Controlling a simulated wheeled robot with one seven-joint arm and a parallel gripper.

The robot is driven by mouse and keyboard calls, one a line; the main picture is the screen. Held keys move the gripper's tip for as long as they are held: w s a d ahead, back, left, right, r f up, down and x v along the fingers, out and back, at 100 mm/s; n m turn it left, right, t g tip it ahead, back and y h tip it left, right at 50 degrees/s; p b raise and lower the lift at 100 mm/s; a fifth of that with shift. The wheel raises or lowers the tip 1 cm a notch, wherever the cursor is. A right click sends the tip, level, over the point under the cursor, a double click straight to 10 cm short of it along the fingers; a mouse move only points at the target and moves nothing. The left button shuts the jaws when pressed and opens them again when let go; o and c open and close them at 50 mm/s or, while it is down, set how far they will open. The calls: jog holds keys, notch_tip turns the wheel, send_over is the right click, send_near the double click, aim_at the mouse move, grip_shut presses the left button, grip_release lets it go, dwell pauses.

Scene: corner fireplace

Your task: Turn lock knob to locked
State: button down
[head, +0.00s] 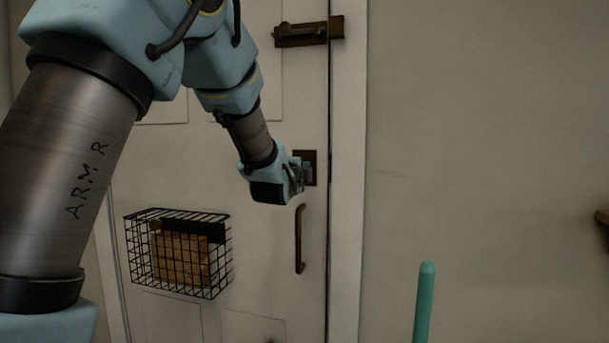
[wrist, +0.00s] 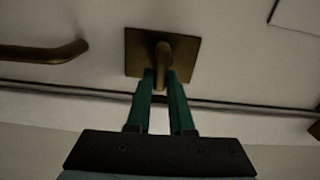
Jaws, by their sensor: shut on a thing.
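The lock knob (wrist: 163,54) is a small brass-brown thumb-turn on a square dark plate (wrist: 188,53) on the white door (head: 260,240). In the wrist view my gripper (wrist: 163,76) has its two green fingers on either side of the knob, shut on it. The knob looks in line with the fingers; its outer end shows between them. In the head view the plate (head: 311,167) shows at the door's right edge, and my gripper (head: 301,172) is against it. My gripper hides the knob itself there. I cannot tell from the picture whether the lock is locked.
A bar handle (head: 299,240) is just below the plate. A sliding bolt (head: 305,33) is fixed higher on the door. A black wire basket (head: 222,262) holding a brown box hangs lower left. A teal rod (head: 425,300) stands in front at right.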

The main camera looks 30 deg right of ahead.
jog(key=shift+m, duration=0.3)
jog(key=c, duration=0.8)
grip_release()
jog(key=b+v, duration=0.1)
jog(key=v, duration=0.9)
jog(key=shift+s+a+b, duration=0.3)
jog(key=shift+b, duration=0.1)
